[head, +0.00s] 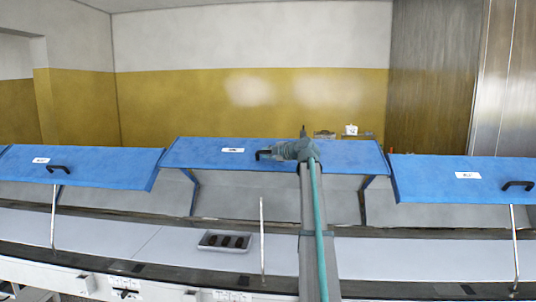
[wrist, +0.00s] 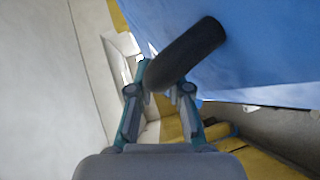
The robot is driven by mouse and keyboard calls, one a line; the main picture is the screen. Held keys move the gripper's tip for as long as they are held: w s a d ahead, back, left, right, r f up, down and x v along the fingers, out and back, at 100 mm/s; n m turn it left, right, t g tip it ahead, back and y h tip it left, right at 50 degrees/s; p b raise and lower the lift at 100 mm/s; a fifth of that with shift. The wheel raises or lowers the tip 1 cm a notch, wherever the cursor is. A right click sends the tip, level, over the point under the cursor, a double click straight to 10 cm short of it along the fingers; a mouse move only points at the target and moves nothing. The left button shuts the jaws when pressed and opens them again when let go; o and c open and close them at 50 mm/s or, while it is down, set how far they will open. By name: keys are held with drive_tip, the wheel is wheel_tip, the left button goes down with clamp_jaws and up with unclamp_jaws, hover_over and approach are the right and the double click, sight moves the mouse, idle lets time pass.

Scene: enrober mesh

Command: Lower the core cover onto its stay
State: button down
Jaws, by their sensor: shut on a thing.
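Three blue covers stand raised in a row. The middle cover (head: 220,155), taken as the core cover, sits a little higher than its neighbours. My gripper (head: 274,153) is shut on its black handle (head: 262,155); the wrist view shows the fingers (wrist: 160,86) around the handle (wrist: 190,52), with the blue cover (wrist: 255,45) behind. A thin upright rod, the stay (head: 262,235), stands below the middle cover. Its top shows clear of the cover's lower edge, with a gap in the picture. The label (head: 233,150) is too small to read.
The left cover (head: 90,165) and right cover (head: 455,178) have their own rods, left (head: 53,215) and right (head: 514,240). A grey tray with dark pieces (head: 225,241) lies left of the middle stay. My arm hides part of the middle section.

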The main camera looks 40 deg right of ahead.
sight(259, 170)
drive_tip(key=shift+f, duration=0.15)
drive_tip(key=shift+s+a+f+b, duration=0.15)
drive_tip(key=shift+a+f+b, duration=0.1)
drive_tip(key=shift+b, duration=0.25)
drive_tip(key=shift+n+t, duration=0.5)
drive_tip(key=s+a+f+b, duration=0.2)
drive_tip(key=b, duration=0.3)
drive_tip(key=s+a+f+b, duration=0.2)
drive_tip(key=f+b, duration=0.1)
drive_tip(key=b, duration=0.2)
drive_tip(key=shift+s+a+f, duration=0.1)
drive_tip(key=shift+s+a, duration=0.1)
drive_tip(key=shift+s, duration=0.1)
drive_tip(key=shift+s+a+f+b, duration=0.3)
drive_tip(key=shift+s+a+b, duration=0.3)
drive_tip(key=shift+b, duration=0.35)
drive_tip(key=shift+d, duration=0.1)
drive_tip(key=c, duration=1.4)
unclamp_jaws()
drive_tip(key=shift+o, duration=0.2)
